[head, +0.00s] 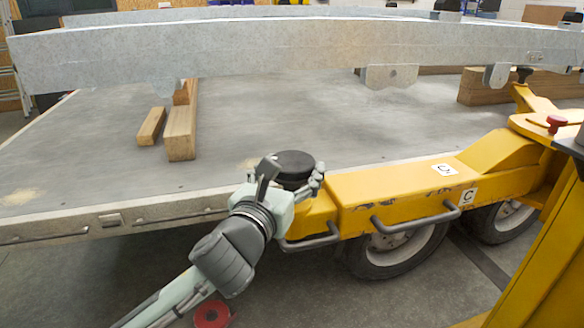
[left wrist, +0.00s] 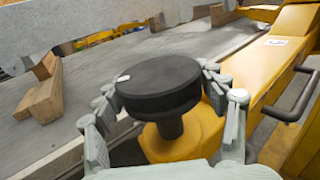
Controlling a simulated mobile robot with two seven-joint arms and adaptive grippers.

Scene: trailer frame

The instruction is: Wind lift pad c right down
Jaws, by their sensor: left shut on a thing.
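The lift pad (head: 292,165) is a round black disc on a short dark stem at the left end of a yellow lift arm (head: 385,196) marked C. My left gripper (head: 291,180) comes in from the left and is shut around the pad's rim. In the left wrist view the pad (left wrist: 158,86) sits between the fingers (left wrist: 165,105), which touch it on both sides. Its stem (left wrist: 168,125) shows below it, above the yellow arm end. My right gripper is in neither view.
A long galvanised beam (head: 250,52) lies above a grey platform (head: 300,115). Wooden blocks (head: 181,133) rest on the platform at the left. Grey handles (head: 418,222) stick out from the yellow arm. Wheels (head: 395,248) stand below it. A red disc (head: 211,314) shows near the floor.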

